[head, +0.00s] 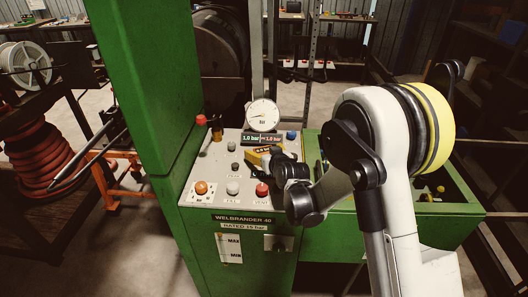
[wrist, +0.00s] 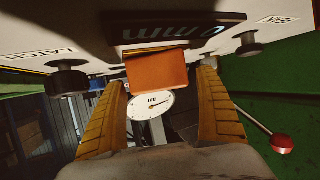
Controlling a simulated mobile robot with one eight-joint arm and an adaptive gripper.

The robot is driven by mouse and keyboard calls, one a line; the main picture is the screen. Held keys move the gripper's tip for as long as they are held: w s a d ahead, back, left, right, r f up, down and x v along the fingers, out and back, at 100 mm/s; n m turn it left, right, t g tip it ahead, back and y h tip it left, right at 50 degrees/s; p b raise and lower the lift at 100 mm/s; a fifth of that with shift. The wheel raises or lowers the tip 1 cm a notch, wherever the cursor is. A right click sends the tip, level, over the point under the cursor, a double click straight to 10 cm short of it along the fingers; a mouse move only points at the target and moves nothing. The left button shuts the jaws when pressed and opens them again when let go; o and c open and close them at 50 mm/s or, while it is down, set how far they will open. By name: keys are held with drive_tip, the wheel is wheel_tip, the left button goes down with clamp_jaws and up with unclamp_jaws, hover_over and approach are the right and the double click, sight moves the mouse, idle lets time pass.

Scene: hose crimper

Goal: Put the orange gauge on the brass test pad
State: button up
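In the wrist view an orange block (wrist: 157,70), which looks like the orange gauge, stands at my fingertips just below a dark display marked "mm". My gripper (wrist: 160,85) has yellow ribbed fingers on either side of it. A thin gap shows at the right finger; the left finger is close to the block, and contact there is unclear. In the head view my gripper (head: 262,157) is low over the grey control panel, and I cannot make out the orange block there. I cannot identify the brass test pad for certain in either view.
The panel (head: 215,170) carries several knobs, including an orange one (head: 201,187) and a red one (head: 262,190). A white dial (head: 263,114) stands at its back, and a red-balled lever (head: 201,120) at its left. A green post (head: 140,80) rises on the left.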

drive_tip(key=shift+s+d+r, duration=0.1)
drive_tip(key=shift+s+r, duration=0.05)
drive_tip(key=shift+r, duration=0.15)
drive_tip(key=p+v, duration=0.2)
drive_tip(key=v, duration=0.9)
drive_tip(key=shift+s+p, duration=0.3)
drive_tip(key=shift+p, duration=0.05)
drive_tip(key=shift+s+d+r, duration=0.1)
drive_tip(key=shift+d+r, duration=0.2)
drive_tip(key=shift+r, duration=0.1)
drive_tip(key=s+d+r+m+g+h, duration=0.1)
drive_tip(key=s+d+r, duration=0.3)
drive_tip(key=d+r, duration=0.15)
drive_tip(key=s+d+r+m+g+h, duration=0.1)
drive_tip(key=s+d, duration=0.4)
drive_tip(key=s, duration=0.7)
drive_tip(key=s+d+r+m+g+h, duration=0.2)
drive_tip(key=s+d, duration=0.4)
drive_tip(key=s, duration=0.6)
drive_tip(key=shift+s+d+r+g+h, duration=0.2)
drive_tip(key=shift+d+r+g+h, duration=0.2)
drive_tip(key=shift+g, duration=0.4)
